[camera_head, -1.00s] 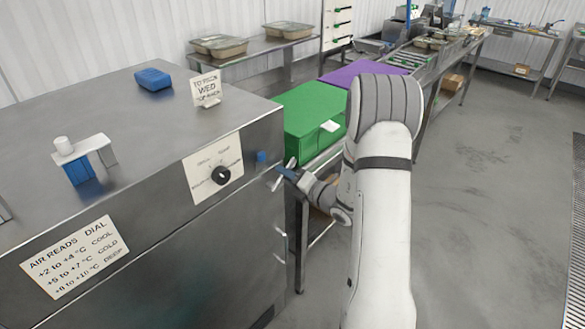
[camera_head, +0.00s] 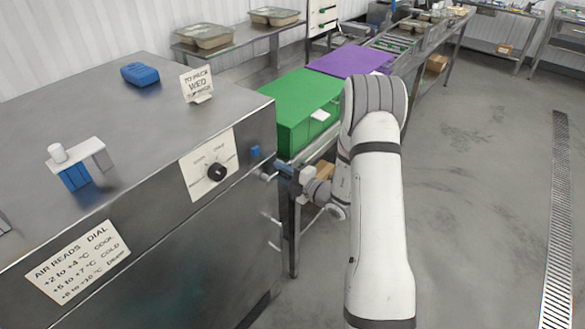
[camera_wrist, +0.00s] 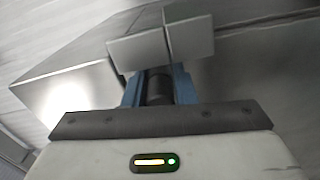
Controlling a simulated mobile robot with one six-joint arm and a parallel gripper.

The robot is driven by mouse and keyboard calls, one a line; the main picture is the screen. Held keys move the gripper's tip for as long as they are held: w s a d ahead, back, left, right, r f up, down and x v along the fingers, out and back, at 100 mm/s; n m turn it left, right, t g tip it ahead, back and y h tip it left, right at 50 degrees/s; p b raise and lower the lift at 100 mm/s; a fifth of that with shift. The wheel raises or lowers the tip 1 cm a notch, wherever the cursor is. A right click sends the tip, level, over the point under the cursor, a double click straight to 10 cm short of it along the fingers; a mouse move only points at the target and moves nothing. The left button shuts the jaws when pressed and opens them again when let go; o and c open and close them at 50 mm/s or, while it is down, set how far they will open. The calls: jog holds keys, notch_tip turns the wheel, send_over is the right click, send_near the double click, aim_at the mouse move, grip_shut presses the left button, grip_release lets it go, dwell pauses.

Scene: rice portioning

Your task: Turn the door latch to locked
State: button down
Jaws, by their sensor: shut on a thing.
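The steel cabinet (camera_head: 130,230) fills the left of the head view. Its door latch (camera_head: 268,177) is a small metal piece near the front's right edge, below a blue square (camera_head: 255,152). My gripper (camera_head: 283,170) is at this edge, shut on the latch; the fingers hide most of it. In the wrist view my gripper (camera_wrist: 164,46) shows blue fingers with grey tip blocks close together in front of the blurred cabinet. The latch's exact angle cannot be told.
A black dial (camera_head: 216,173) sits on the cabinet's front, and a metal handle (camera_head: 274,232) is lower down. The floor (camera_head: 470,200) to the right is clear.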

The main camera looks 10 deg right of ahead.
aim_at(290, 177)
dwell(0.5)
jog(key=c, duration=1.3)
grip_release()
jog(key=shift+o, duration=0.2)
jog(key=shift+s+d+f, duration=0.15)
jog(key=shift+s+d, duration=0.25)
jog(key=b+v, duration=0.2)
jog(key=v, duration=0.5)
jog(key=shift+a+r, duration=0.15)
jog(key=shift+r, duration=0.05)
